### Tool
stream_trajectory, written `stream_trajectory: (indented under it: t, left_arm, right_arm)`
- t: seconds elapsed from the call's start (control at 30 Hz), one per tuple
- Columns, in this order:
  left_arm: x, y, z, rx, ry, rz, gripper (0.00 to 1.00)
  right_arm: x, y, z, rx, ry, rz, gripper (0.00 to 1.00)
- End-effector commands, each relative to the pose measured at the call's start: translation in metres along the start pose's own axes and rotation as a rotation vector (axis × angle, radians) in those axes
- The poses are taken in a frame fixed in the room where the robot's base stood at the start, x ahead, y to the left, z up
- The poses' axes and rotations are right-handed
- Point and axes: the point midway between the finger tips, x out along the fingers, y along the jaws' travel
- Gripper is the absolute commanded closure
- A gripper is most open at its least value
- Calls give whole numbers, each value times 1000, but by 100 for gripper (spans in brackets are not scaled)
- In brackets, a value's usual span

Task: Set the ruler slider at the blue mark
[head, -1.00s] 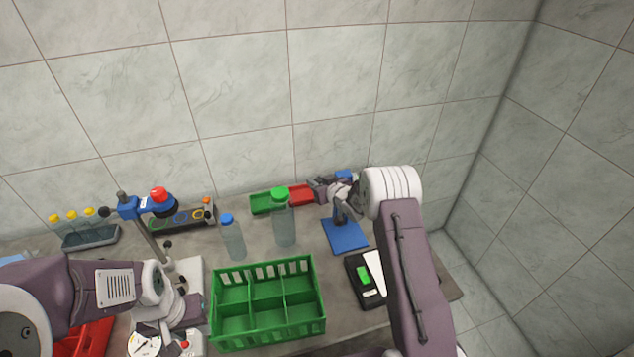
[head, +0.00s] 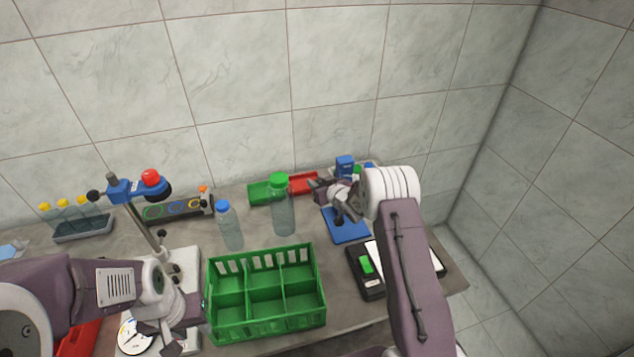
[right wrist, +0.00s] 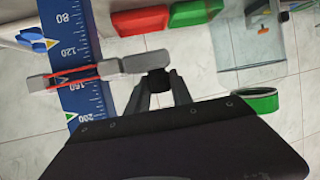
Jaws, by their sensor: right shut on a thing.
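The blue ruler (right wrist: 82,55) with white numbers runs down the left of the right wrist view. Its grey slider (right wrist: 65,80), with a red line, sits across it just above the 160 figure. My right gripper (right wrist: 158,85) is shut on the slider's dark knob, beside the ruler. In the head view my right gripper (head: 320,188) hides most of the ruler; a blue upper part (head: 345,166) shows behind. My left gripper (head: 195,312) is low left, its jaws unclear.
A green divided crate (head: 265,325) stands at the front middle. A green-capped bottle (head: 282,212) and a blue-capped bottle (head: 229,227) stand behind it. Green (head: 268,192) and red (head: 303,183) trays lie near the wall. A black device (head: 370,283) lies right of the crate.

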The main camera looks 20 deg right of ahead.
Motion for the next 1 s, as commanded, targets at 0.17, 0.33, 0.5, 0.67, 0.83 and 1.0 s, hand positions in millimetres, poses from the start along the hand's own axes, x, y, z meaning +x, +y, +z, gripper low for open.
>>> stream_trajectory:
  t: [0.17, 0.33, 0.5, 0.67, 0.83, 1.0]
  left_arm:
    - [-1, 0, 0, 0, 0, 0, 64]
    - [-1, 0, 0, 0, 0, 0, 64]
    - [0, 0, 0, 0, 0, 0, 64]
    - [4, 0, 0, 0, 0, 0, 64]
    - [10, 0, 1, 0, 0, 0, 64]
    - [14, 0, 1, 0, 0, 0, 64]
  right_arm:
    - [-1, 0, 1, 1, -5, 1, 51]
    - [0, 0, 0, 1, -3, 1, 51]
    - [-3, 0, 0, 1, -1, 1, 51]
    - [-22, 1, 0, 3, -1, 2, 51]
    - [-55, 2, 1, 3, -2, 3, 51]
    - [-83, 1, 1, 1, -1, 2, 51]
